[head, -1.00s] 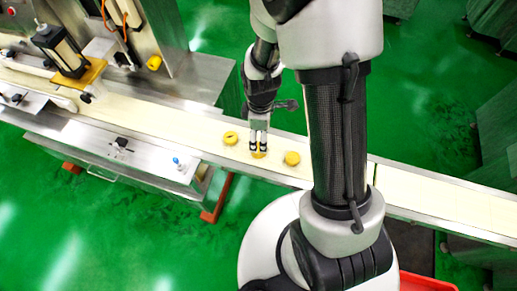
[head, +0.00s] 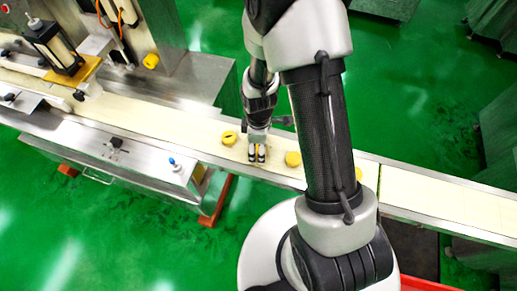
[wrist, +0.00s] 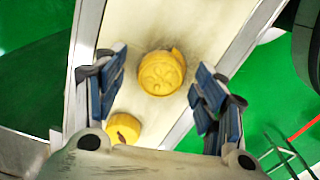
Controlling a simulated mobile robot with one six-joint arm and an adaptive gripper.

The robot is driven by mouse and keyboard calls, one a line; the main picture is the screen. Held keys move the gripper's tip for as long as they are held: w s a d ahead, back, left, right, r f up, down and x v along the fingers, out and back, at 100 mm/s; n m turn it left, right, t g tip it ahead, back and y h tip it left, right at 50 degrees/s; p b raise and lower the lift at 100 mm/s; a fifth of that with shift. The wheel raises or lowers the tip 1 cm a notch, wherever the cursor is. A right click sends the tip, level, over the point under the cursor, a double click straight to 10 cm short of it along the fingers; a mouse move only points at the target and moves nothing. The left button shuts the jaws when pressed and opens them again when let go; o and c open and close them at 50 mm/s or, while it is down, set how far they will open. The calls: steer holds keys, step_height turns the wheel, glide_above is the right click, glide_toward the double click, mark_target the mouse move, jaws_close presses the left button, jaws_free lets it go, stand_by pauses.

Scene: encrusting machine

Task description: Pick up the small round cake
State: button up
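Small round yellow cakes lie on the pale conveyor belt. In the head view one cake (head: 229,138) is left of my gripper (head: 257,154) and another cake (head: 293,158) is right of it. My gripper points down over the belt between them, and its fingers hide the belt beneath. In the wrist view my gripper (wrist: 158,72) is open, with blue-padded fingers set wide apart. A patterned round cake (wrist: 161,75) shows in the gap between them, with no visible contact. A second cake (wrist: 124,128) lies lower left, near the left finger and the gripper body.
The conveyor belt (head: 430,192) has raised metal side rails and runs on clear to the right. The encrusting machine (head: 130,65) stands at the upper left. A metal panel with knobs (head: 118,150) borders the belt's near side.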

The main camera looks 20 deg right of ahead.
steer(key=c, duration=1.1)
steer(key=shift+r, duration=0.15)
